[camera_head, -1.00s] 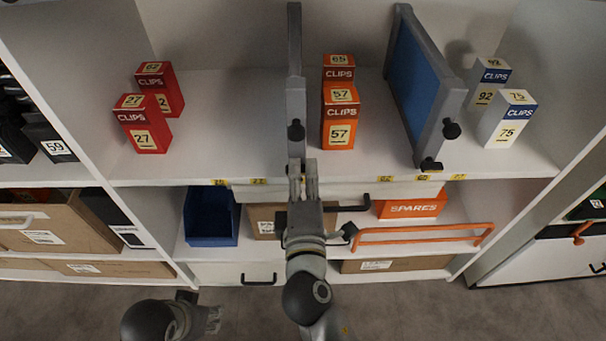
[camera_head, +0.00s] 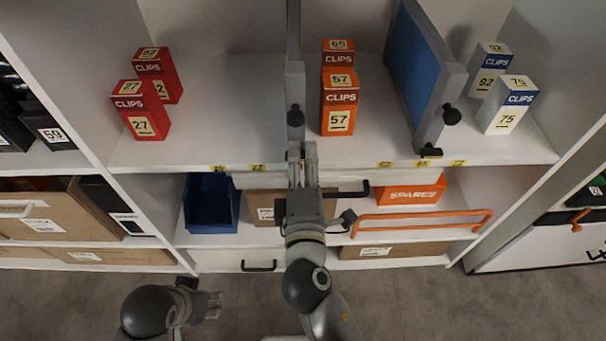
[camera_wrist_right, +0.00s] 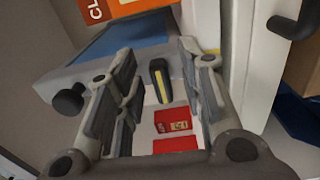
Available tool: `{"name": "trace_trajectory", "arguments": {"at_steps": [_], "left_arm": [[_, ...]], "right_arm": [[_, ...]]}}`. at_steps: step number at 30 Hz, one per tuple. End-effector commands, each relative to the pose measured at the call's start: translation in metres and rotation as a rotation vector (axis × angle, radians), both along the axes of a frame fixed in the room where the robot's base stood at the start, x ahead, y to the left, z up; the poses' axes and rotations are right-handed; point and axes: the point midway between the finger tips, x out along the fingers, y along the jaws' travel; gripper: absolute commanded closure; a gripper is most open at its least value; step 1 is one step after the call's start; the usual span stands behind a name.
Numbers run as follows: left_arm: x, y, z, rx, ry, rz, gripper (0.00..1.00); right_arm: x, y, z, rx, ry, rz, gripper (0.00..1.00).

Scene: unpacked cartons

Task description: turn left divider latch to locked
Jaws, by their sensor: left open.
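The left divider (camera_head: 294,85) is a grey-framed upright panel on the shelf, seen edge-on, with a black knob (camera_head: 295,116). Its latch (camera_wrist_right: 159,82), a dark lever with a yellow stripe, shows in the right wrist view. In the head view my right gripper (camera_head: 302,152) hides the latch at the divider's front foot. In the right wrist view my right gripper (camera_wrist_right: 157,60) is open, with the latch between its spread fingers; I cannot tell whether they touch it. My left gripper (camera_head: 213,306) is open and empty, low in front of the shelves.
Red clips boxes (camera_head: 142,110) stand left of the divider, orange ones (camera_head: 340,102) close to its right. The blue right divider (camera_head: 425,75) has its own black latch (camera_head: 431,152). Below are a blue bin (camera_head: 211,203) and an orange rail (camera_head: 422,222).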

Motion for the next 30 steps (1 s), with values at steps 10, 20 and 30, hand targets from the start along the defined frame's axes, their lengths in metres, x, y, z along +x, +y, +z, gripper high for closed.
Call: {"name": "trace_trajectory", "arguments": {"at_steps": [10,20,30], "left_arm": [[0.000,0.000,0.000,0.000,0.000,0.000,0.52],[0.000,0.000,0.000,0.000,0.000,0.001,0.52],[0.000,0.000,0.000,0.000,0.000,0.001,0.52]], "right_arm": [[-0.060,0.000,-0.002,-0.002,0.006,0.002,0.64],[-0.111,0.000,-0.001,0.000,0.003,0.001,0.64],[-0.117,0.000,0.000,0.001,0.002,0.000,0.64]]}}
